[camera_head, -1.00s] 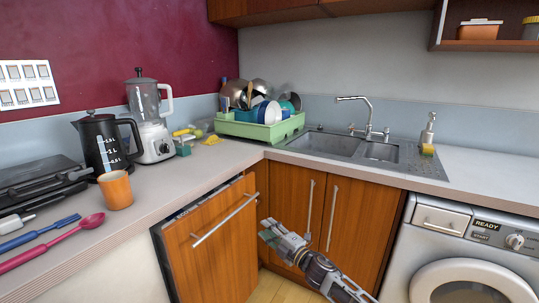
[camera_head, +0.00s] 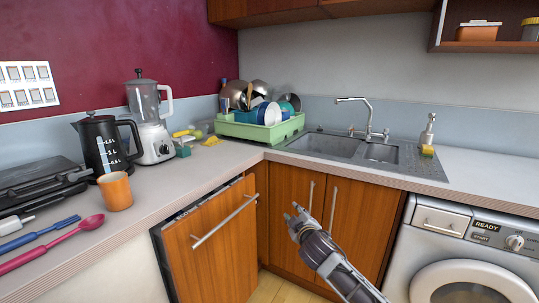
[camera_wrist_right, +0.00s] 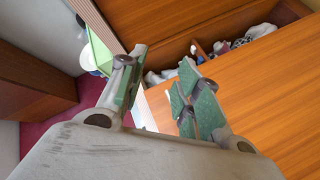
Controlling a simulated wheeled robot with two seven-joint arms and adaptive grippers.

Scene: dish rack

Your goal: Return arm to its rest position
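My right gripper (camera_head: 294,218) is in front of the wooden cupboard doors under the sink, below counter height, with the forearm running down to the lower right. In the right wrist view its two green-padded fingers (camera_wrist_right: 155,85) are apart, and I see nothing held between them. The gripper shows apart from the ajar dishwasher door (camera_head: 214,248), to the right of it. My left gripper and left arm are not in view.
The dishwasher door, with a metal handle (camera_head: 224,220), leans out slightly. The counter bears an orange mug (camera_head: 115,192), a black kettle (camera_head: 102,147), a blender (camera_head: 150,120) and a green dish rack (camera_head: 252,130). A washing machine (camera_head: 468,262) stands at right.

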